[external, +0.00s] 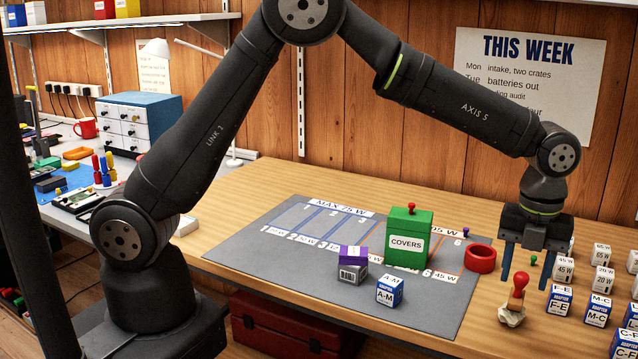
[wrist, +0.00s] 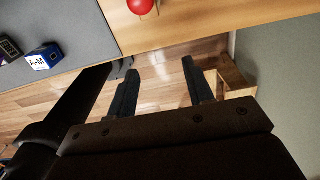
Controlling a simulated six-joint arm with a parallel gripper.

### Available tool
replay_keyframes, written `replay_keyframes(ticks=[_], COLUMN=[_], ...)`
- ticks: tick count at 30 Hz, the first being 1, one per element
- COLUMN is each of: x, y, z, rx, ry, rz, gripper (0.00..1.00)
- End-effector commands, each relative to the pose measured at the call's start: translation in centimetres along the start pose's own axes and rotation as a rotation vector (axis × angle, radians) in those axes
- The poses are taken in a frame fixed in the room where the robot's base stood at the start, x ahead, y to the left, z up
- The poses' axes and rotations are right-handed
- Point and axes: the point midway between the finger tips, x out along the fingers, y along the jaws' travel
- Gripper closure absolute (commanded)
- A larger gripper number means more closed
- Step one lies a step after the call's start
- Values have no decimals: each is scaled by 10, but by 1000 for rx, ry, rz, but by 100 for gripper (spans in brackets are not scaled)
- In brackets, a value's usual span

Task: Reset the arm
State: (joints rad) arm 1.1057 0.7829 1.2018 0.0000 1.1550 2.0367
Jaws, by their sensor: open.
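My gripper (external: 535,270) hangs from the raised arm at the right side of the bench, fingers pointing down. Its two blue-tipped fingers are apart with nothing between them. In the wrist view the open fingers (wrist: 160,68) show against the floor past the bench edge. A red-handled stamp (external: 518,288) with a pale base stands near the left finger in the external view; a round red top, probably this stamp's (wrist: 140,6), shows at the upper edge of the wrist view. My arm arches above the bench from its base at the left.
The grey mat (external: 260,243) bears a green COVERS box (external: 408,255), a purple-topped block (external: 353,255) and a blue-and-white A-M cube (external: 389,291). A red ring (external: 481,258) is by the mat's right edge. Several labelled cubes (external: 598,310) crowd the right end.

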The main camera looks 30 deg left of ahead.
Motion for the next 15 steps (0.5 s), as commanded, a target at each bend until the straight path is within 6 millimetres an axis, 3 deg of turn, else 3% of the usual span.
replay_keyframes(ticks=[8, 15], x=[-30, -77], y=[-2, -2], z=[-50, -46], rx=[3, -5], ry=[0, -1], rz=[0, -2], gripper=[53, 53])
